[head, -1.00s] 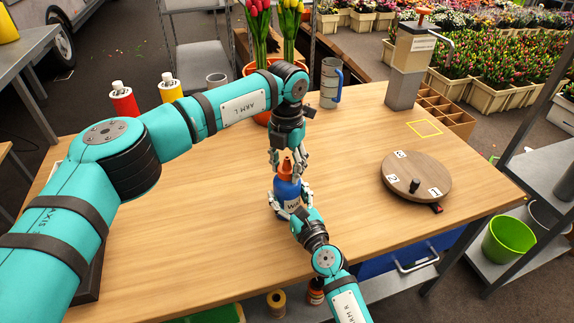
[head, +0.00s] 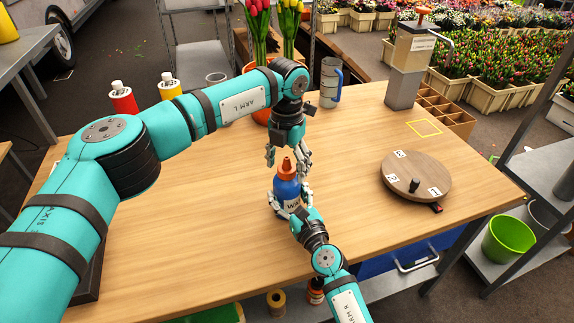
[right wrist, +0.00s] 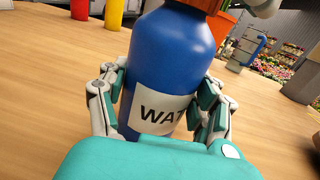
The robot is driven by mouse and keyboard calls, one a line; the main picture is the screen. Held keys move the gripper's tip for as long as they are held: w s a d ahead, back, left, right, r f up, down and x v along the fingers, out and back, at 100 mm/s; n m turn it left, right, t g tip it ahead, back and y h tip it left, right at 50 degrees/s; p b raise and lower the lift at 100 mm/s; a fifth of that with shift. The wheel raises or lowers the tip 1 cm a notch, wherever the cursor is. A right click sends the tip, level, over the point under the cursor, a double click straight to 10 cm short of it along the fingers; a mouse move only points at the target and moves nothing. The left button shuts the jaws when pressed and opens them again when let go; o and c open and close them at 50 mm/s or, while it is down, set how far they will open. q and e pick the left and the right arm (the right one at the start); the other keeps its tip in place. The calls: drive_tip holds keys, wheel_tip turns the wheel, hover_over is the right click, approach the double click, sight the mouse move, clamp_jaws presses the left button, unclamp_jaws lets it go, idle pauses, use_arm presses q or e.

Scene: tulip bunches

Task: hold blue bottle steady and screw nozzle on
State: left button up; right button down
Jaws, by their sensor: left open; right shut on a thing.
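The blue bottle (head: 285,190) stands upright on the wooden table, with a white label that begins "WAT" in the right wrist view (right wrist: 175,60). The orange nozzle (head: 287,168) sits on top of the bottle; whether it is fully tightened I cannot tell. My right gripper (head: 290,205) is shut on the bottle, its fingers on both sides of the lower body in the right wrist view (right wrist: 160,105). My left gripper (head: 287,157) points down above the nozzle, with its fingers open and spread on either side of the nozzle's tip.
A round wooden turntable (head: 418,170) lies to the right. A red bottle (head: 123,100) and a yellow bottle (head: 170,88) stand at the back left. The table's middle right is clear.

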use_arm(q)
wheel_tip(320, 180, up, 11)
drive_tip(key=shift+r, duration=0.2)
use_arm(e)
drive_tip(key=shift+c, duration=0.6)
unclamp_jaws()
drive_tip(key=shift+s, duration=0.1)
drive_tip(key=v, duration=1.2)
use_arm(q)
drive_tip(key=shift+f, duration=0.1)
use_arm(e)
drive_tip(key=shift+d, duration=0.1)
